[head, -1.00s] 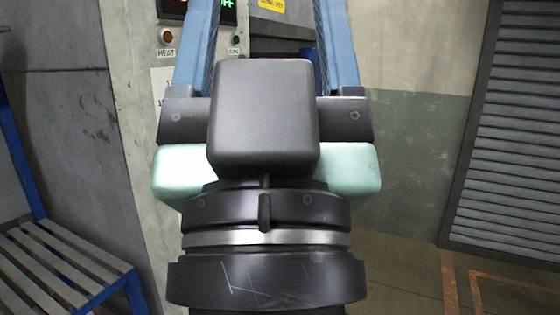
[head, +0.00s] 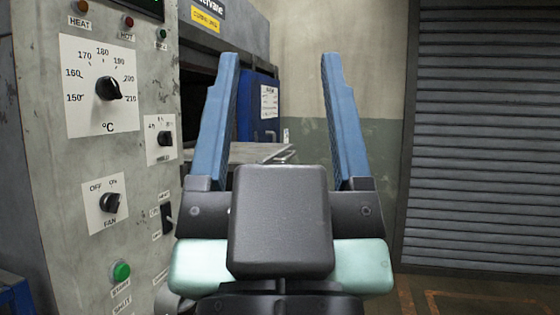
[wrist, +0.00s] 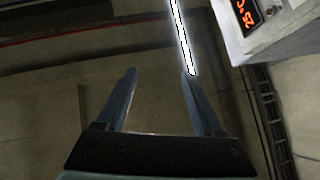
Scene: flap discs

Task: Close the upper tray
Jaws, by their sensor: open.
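A grey flat tray (head: 262,153) juts out of the dark opening of the oven (head: 250,45), behind my gripper in the head view. My gripper's blue fingers and dark palm hide part of it, and I cannot tell whether it is the upper tray. My gripper (head: 278,56) is open and empty, its two blue fingers spread wide and pointing up in the picture. The tray is not seen in the wrist view.
The oven's control panel (head: 110,150), with dials, switches and a green button, stands close at the left. A blue door (head: 260,108) is behind the tray. A grey slatted shutter (head: 480,140) is at the right. The floor at lower right looks clear.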

